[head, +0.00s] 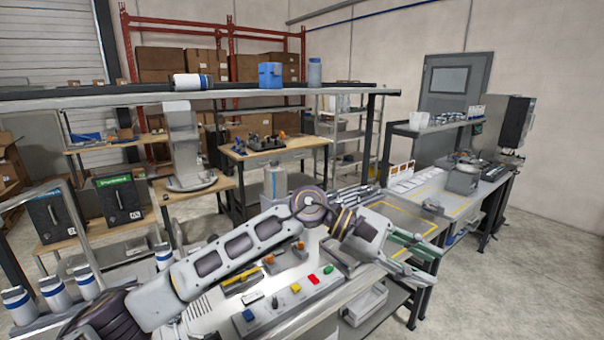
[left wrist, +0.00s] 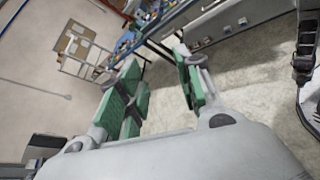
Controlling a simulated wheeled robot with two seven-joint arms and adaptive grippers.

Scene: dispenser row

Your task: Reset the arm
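My left arm reaches in from the left across the workbench in the head view. My left gripper (head: 434,267) is at the end of it, over the right part of the bench near its front edge. Its two green-padded fingers are spread apart. In the left wrist view the gripper (left wrist: 157,62) shows a clear gap between the fingers, with floor and a distant bench behind it. Nothing is held between them. My right gripper is not seen in the head view.
A control box with coloured buttons (head: 291,303) sits on the bench below my left arm. White-and-blue containers (head: 53,293) stand at the left. A shelf (head: 300,93) spans above. A silver device (head: 463,178) stands at the right. Open floor (head: 530,270) lies at the right.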

